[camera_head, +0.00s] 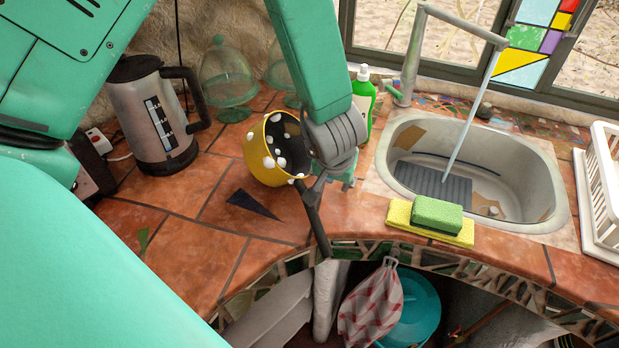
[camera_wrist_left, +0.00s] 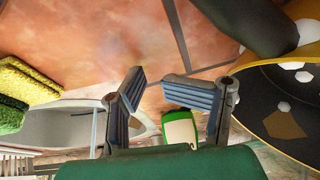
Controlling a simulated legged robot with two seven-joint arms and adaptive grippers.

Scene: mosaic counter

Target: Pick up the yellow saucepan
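The yellow saucepan (camera_head: 260,155) with white spots is on the tiled counter, left of the sink in the head view. It looks tilted, with its dark mouth toward my left arm and its dark handle (camera_head: 314,222) pointing to the counter's front edge. My left gripper (camera_head: 338,165) is right beside the pan, partly overlapping it. In the left wrist view the gripper (camera_wrist_left: 165,95) has its two ridged fingers apart with nothing between them. The saucepan (camera_wrist_left: 295,130) is to their right there, its handle outside the fingers. I cannot tell whether they touch. My right gripper is not visible.
A kettle (camera_head: 150,115) and glass dome (camera_head: 228,80) stand left and behind. A green bottle (camera_head: 363,95) is close behind my gripper. Sponges (camera_head: 437,216), the sink (camera_head: 540,180) and a white rack (camera_head: 606,180) are to the right. Bare tiles (camera_head: 190,255) lie front left.

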